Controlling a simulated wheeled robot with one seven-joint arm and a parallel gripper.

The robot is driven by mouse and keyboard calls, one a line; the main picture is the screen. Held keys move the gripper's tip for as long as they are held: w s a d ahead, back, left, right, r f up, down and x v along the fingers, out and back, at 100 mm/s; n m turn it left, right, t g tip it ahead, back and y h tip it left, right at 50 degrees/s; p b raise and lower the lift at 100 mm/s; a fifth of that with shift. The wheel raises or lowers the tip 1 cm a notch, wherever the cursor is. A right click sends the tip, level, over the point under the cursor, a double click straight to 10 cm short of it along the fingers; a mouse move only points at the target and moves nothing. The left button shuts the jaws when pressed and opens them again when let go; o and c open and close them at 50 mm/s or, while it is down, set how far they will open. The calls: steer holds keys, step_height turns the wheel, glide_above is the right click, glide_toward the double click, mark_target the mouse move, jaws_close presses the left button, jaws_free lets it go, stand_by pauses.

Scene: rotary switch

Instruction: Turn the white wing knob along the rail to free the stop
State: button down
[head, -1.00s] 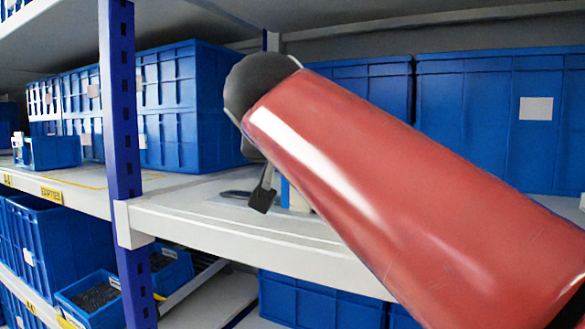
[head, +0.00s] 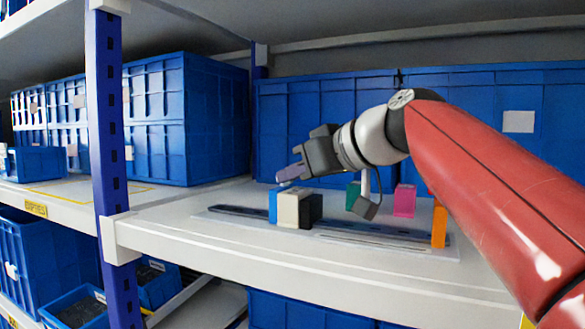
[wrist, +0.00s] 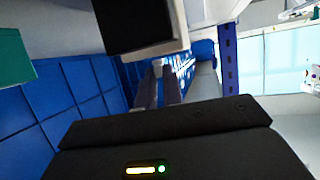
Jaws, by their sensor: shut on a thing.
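My gripper (head: 286,177) is at the left end of the board, low beside the upper left of a cream, black and blue block (head: 288,210). In the wrist view its two fingers (wrist: 158,88) are close together, with a small whitish piece (wrist: 157,68) at their tips. I take this piece for the white wing knob; its angle cannot be made out. In the head view the knob is hidden by the fingers and the block. The rail is a dark slot (head: 240,211) along the pale board. I cannot tell which part is the stop.
Green (head: 353,195), pink (head: 405,200) and orange (head: 439,225) blocks stand on the board to the right. Large blue bins (head: 325,125) line the back of the shelf. A blue upright (head: 107,130) stands at the left. The shelf's front strip is clear.

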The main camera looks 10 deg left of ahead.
steer(key=shift+w+d+n+g+y+p, duration=0.15)
steer(key=shift+n+g+y+p, duration=0.1)
steer(key=shift+n+g, duration=0.3)
steer(key=shift+w+n+g+y+p, duration=0.15)
steer(key=shift+n+g+y+p, duration=0.1)
steer(key=shift+n+g, duration=0.25)
steer(key=shift+n+g+y, duration=0.3)
steer(key=shift+n+g, duration=0.25)
steer(key=shift+g, duration=0.1)
steer(key=shift+f, duration=0.15)
steer(key=c, duration=1.5)
jaws_free()
steer(key=shift+w, duration=0.1)
